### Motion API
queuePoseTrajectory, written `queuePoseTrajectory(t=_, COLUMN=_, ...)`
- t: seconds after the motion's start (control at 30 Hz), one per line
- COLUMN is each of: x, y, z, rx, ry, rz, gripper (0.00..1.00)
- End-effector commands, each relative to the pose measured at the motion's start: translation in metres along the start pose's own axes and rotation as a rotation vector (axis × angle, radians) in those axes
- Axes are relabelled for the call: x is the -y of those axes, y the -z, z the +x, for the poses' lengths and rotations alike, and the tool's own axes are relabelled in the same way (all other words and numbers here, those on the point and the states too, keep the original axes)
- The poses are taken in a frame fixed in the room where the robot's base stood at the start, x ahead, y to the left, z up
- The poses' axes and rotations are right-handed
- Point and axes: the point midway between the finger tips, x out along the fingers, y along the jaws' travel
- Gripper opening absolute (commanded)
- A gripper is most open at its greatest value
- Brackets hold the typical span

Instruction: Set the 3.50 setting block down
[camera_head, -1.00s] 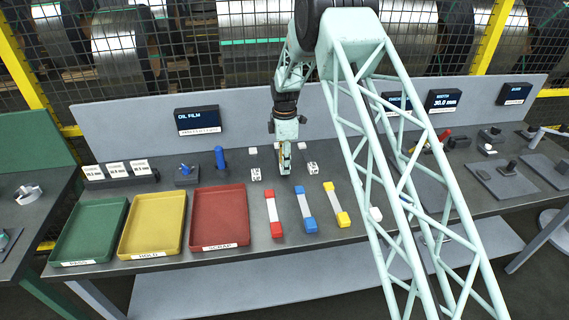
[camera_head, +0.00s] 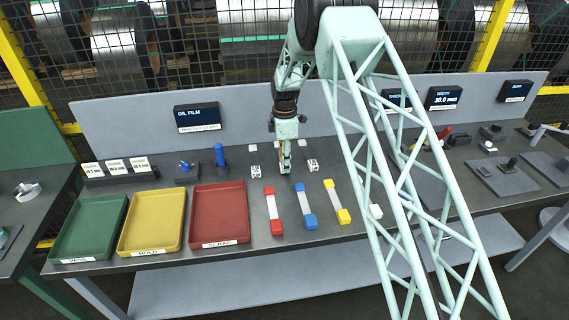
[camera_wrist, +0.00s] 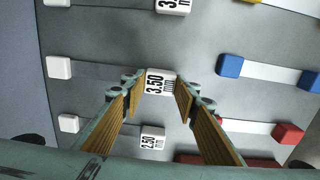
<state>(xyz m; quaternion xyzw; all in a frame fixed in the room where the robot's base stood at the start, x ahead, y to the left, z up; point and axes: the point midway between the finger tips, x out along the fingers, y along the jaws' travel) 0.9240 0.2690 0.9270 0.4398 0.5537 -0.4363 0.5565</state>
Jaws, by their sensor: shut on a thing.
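My gripper (camera_head: 286,170) points down over the bench, between two white setting blocks (camera_head: 256,172) (camera_head: 312,165). In the wrist view, my gripper (camera_wrist: 159,88) is shut on the white 3.50 setting block (camera_wrist: 160,82), its tan-faced fingers on either side. The printed 3.50 mm label shows. The block is in line with a 2.50 mm block (camera_wrist: 152,138) below it and another labelled block (camera_wrist: 172,5) at the top edge, clear of both. I cannot tell whether the held block touches the bench.
Strips with red (camera_head: 272,209), blue (camera_head: 304,206) and yellow (camera_head: 336,202) ends lie in front. Green (camera_head: 57,258), yellow (camera_head: 126,250) and red (camera_head: 195,240) trays stand left. Plain white blocks (camera_wrist: 60,67) (camera_wrist: 68,123) sit behind. A blue-handled item (camera_head: 220,157) stands back left.

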Motion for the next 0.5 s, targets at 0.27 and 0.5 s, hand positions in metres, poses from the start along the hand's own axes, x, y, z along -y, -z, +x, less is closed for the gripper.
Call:
queuePoseTrajectory(t=0.27, x=0.0, y=0.0, z=0.0036, rx=0.0, ry=0.0, rz=0.0, gripper=0.16)
queuePoseTrajectory(t=0.5, x=0.0, y=0.0, z=0.0041, rx=0.0, ry=0.0, rz=0.0, gripper=0.42)
